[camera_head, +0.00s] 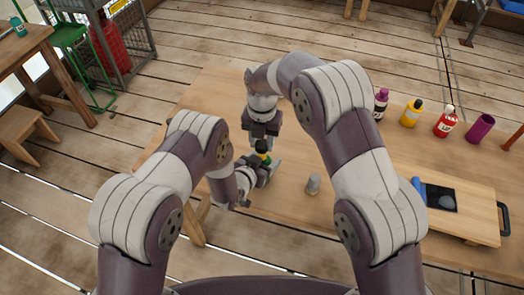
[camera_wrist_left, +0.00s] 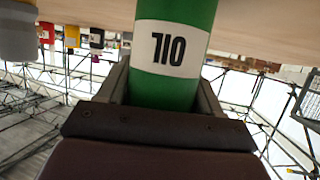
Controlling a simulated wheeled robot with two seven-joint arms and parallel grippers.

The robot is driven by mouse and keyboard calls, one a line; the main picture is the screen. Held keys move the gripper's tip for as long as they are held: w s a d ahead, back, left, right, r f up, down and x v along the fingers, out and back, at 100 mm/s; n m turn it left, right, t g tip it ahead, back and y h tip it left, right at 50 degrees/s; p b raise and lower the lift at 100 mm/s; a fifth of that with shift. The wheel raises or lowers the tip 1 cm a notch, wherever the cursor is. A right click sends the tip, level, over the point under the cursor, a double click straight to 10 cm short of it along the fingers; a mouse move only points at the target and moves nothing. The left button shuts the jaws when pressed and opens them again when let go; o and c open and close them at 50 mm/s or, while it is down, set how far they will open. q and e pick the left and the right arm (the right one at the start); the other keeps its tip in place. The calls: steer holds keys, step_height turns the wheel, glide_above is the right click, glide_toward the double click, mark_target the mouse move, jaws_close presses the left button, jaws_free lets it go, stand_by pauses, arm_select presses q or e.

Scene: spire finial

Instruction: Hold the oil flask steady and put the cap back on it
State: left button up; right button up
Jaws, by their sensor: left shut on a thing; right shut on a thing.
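The green oil flask (camera_wrist_left: 173,55), with a white label reading OIL, is between the fingers of my left gripper (camera_wrist_left: 165,90) in the left wrist view. In the head view the flask (camera_head: 265,159) is small and partly covered, and my left gripper (camera_head: 262,172) is shut on it from the side. My right gripper (camera_head: 264,140) points down directly over the top of the flask, shut on a small dark piece (camera_head: 262,146) that looks like the cap. I cannot tell whether the cap touches the flask's neck.
A small grey cylinder (camera_head: 313,184) stands on the table (camera_head: 300,215) right of the grippers. Purple (camera_head: 381,102), yellow (camera_head: 411,114) and red (camera_head: 445,122) bottles and a purple cup (camera_head: 480,128) stand at the right. A board with a black pad (camera_head: 442,198) lies nearer.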

mark_target(262, 156)
steer(key=shift+f, duration=1.15)
steer(key=shift+f, duration=0.1)
steer(key=shift+f, duration=0.8)
steer(key=shift+f, duration=0.5)
arm_select(q)
jaws_close()
arm_select(e)
steer(key=o, duration=1)
steer(key=shift+a, duration=0.1)
arm_select(q)
steer(key=shift+d, duration=0.1)
arm_select(e)
steer(key=shift+a, duration=0.1)
steer(key=shift+r, duration=0.1)
